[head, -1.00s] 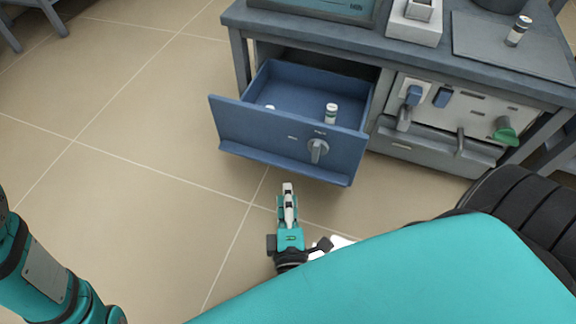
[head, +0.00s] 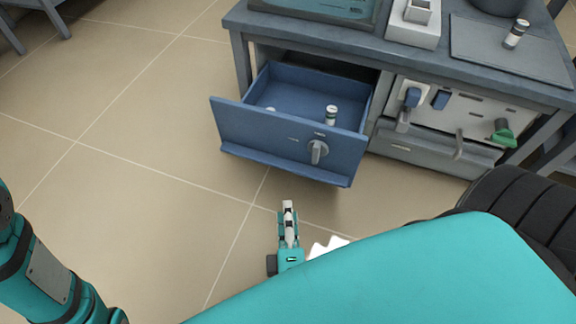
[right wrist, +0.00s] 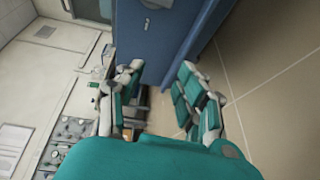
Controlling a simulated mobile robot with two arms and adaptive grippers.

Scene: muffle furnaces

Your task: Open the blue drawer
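The blue drawer (head: 285,138) is pulled well out of the grey bench, with its inside showing in the head view. A grey knob (head: 317,151) is on its front. Inside are a small capped vial (head: 331,114) and a small pale thing (head: 270,109). My right gripper (head: 288,208) is in front of and below the drawer, clear of it. In the right wrist view my right gripper (right wrist: 160,72) has its fingers apart with nothing between them, and the drawer's blue front (right wrist: 150,38) lies beyond. My left gripper is out of view.
The bench top (head: 330,36) bears a vial (head: 516,34) on a flat plate (head: 500,55) and a white device (head: 414,24). A panel (head: 465,112) with plugs and a green handle (head: 502,133) is right of the drawer.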

